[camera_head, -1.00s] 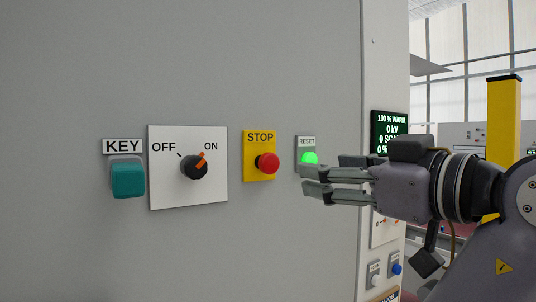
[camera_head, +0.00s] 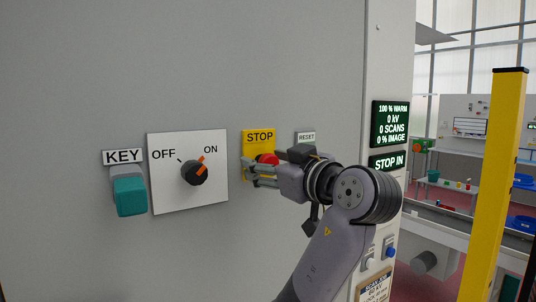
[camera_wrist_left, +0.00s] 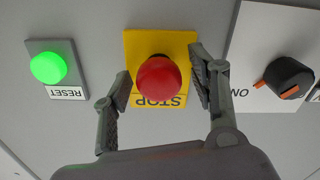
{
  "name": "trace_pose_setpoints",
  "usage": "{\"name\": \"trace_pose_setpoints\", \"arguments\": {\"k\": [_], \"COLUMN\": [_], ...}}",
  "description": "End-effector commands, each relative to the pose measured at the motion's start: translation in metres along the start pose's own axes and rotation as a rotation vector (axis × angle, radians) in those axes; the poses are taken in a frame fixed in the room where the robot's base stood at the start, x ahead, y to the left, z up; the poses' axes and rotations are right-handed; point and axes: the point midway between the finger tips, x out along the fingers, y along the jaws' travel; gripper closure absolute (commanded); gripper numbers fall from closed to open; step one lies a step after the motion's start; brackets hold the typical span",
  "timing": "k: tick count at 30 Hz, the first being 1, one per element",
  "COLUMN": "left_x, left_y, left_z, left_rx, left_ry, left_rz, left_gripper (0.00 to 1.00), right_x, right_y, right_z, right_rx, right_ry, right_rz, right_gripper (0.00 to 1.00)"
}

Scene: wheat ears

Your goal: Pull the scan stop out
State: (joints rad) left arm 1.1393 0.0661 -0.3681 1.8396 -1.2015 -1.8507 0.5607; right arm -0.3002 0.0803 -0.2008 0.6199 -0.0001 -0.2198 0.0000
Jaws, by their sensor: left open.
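The scan stop is a round red button (camera_head: 267,158) on a yellow STOP plate (camera_head: 258,138) on the grey cabinet wall. It also shows in the left wrist view as a red button (camera_wrist_left: 158,78) on the yellow plate (camera_wrist_left: 137,45). My left gripper (camera_head: 253,172) is open at the button, partly covering it in the head view. In the wrist view its two fingers (camera_wrist_left: 160,72) stand on either side of the red button, with gaps on both sides. My right gripper is not in view.
A lit green RESET button (camera_wrist_left: 49,67) is beside the STOP plate. An OFF/ON knob (camera_head: 195,172) points to ON. A teal block (camera_head: 130,197) is under the KEY label. A display (camera_head: 389,163) reads STOP IN. A yellow post (camera_head: 495,180) stands at the right.

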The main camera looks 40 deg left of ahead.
Motion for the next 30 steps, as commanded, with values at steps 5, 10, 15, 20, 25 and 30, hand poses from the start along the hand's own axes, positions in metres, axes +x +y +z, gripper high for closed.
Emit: {"name": "trace_pose_setpoints", "arguments": {"k": [5, 10, 15, 20, 25, 30], "left_x": [0.0026, 0.0024, 0.0023, 0.0022, 0.0022, 0.0021], "left_y": [-0.0001, -0.0001, 0.0000, 0.0000, 0.0000, 0.0000], "left_z": [0.0004, 0.0005, 0.0005, 0.0004, 0.0004, 0.0003], "left_rx": [-0.001, -0.001, 0.000, 0.000, 0.000, 0.000], "left_ry": [0.000, 0.000, 0.000, 0.000, 0.000, 0.000], "left_rz": [0.000, 0.000, 0.000, 0.000, 0.000, 0.000], "left_gripper": [0.46, 0.49, 0.60, 0.71, 0.82, 0.94], "right_x": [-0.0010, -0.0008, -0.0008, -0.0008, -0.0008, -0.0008], "right_y": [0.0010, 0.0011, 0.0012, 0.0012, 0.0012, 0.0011], "right_z": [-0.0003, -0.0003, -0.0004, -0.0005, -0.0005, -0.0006], "right_rx": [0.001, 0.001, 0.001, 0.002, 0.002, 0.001], "right_ry": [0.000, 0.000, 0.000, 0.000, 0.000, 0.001], "right_rz": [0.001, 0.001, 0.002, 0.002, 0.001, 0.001], "right_gripper": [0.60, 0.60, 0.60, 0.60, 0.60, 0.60]}}
